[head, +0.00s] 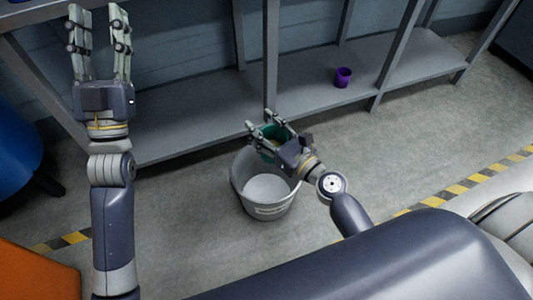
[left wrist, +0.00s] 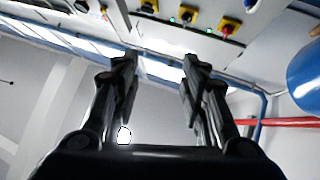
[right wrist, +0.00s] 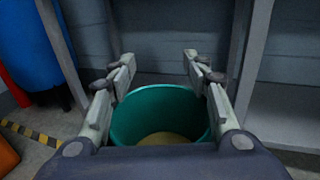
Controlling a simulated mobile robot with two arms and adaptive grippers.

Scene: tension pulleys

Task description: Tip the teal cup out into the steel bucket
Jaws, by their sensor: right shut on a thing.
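The teal cup (head: 268,150) is held in my right gripper (head: 259,121), above the back rim of the steel bucket (head: 249,181). In the right wrist view the teal cup (right wrist: 160,104) sits between both fingers, and some tan contents (right wrist: 165,138) show inside it. The cup looks roughly upright; its lower part is hidden. The bucket stands on the floor and its visible inside looks empty. My left gripper (head: 97,35) is raised at the left, fingers apart and empty; its fingers also show apart in the left wrist view (left wrist: 158,85).
A grey shelf (head: 190,125) runs behind the bucket, with uprights, and a purple cup (head: 343,77) stands on it. A blue drum (head: 15,150) is at the far left and an orange object (head: 35,275) at lower left. Floor around the bucket is clear.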

